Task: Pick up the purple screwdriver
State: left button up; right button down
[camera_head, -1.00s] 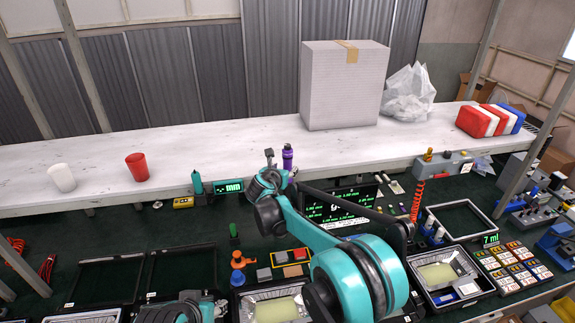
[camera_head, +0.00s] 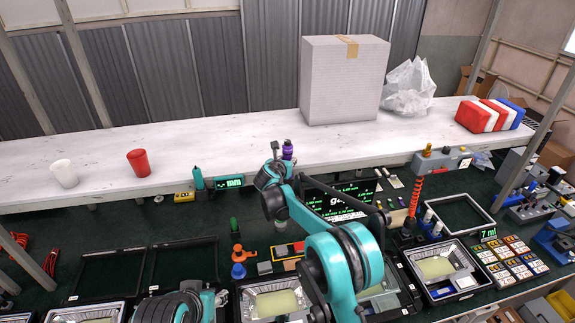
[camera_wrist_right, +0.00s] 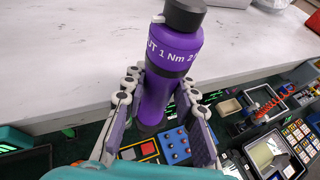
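The purple screwdriver (camera_head: 287,149) stands upright at the front edge of the white shelf in the head view. In the right wrist view its thick purple body (camera_wrist_right: 173,55) has a dark cap and white lettering including "1 Nm". My right gripper (camera_wrist_right: 161,88) has one finger on each side of the body, with the fingertips close against it, and looks shut on it. The same gripper (camera_head: 279,165) shows small in the head view, partly hiding the screwdriver's lower part. Of my left arm only dark and teal links show at the bottom; its gripper is out of view.
The white shelf (camera_head: 220,151) carries a white cup (camera_head: 64,173), a red cup (camera_head: 138,162), a large box (camera_head: 343,80) and a plastic bag (camera_head: 408,87). Below it, the dark bench holds a teal tool (camera_head: 198,178), a display (camera_head: 340,198) and several trays.

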jog(key=shift+r, duration=0.1)
jog(key=shift+r, duration=0.25)
notch_tip(320, 180, up, 17)
jog(key=shift+r+b, duration=0.15)
jog(key=shift+b, duration=0.85)
